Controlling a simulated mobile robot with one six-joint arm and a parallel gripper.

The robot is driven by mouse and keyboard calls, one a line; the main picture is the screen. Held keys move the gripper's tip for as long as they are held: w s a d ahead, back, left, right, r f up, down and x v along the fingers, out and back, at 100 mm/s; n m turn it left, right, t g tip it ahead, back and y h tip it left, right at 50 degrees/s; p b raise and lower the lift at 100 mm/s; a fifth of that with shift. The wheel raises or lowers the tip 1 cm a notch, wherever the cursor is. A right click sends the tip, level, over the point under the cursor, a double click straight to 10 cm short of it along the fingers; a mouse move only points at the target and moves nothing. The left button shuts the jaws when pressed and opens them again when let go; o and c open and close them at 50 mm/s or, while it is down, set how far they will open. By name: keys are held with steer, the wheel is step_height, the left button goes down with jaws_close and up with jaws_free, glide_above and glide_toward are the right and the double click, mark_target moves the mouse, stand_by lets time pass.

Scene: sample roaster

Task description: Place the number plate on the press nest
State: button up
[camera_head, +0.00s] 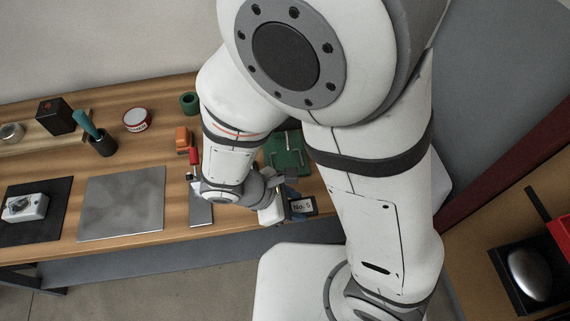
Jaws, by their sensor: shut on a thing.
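The number plate (303,207), a dark plate with a pale label reading "No. 5", is at the front right of the workbench. My gripper (284,208) is shut on it from its left side; the fingers are small and partly hidden. The plate appears to be held out at or past the bench's front edge. A green fixture (287,152) with a metal rod lies behind it, partly hidden by my arm; I cannot tell whether it holds the press nest.
The wooden bench (60,245) also carries a grey metal sheet (122,204), a black mat (58,190) with a white device (25,207), a round tin (137,119), a dark cup (102,143) and a red-handled tool (194,156). A dark tray (505,265) is at far right.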

step_height(320, 180, down, 6)
steer(key=r+b, duration=0.1)
steer(key=b, duration=0.3)
glide_above(289, 161)
steer(key=s+a, duration=0.2)
steer(key=s, duration=0.2)
steer(key=shift+d+f, duration=0.15)
steer(key=shift+d, duration=0.1)
steer(key=w, duration=0.2)
steer(key=w+a, duration=0.1)
steer(key=shift+w, duration=0.4)
steer(key=shift+d+f, duration=0.1)
steer(key=shift+f, duration=0.55)
steer(key=shift+s+f, duration=0.1)
steer(key=shift+f, duration=0.2)
steer(key=o, duration=1.1)
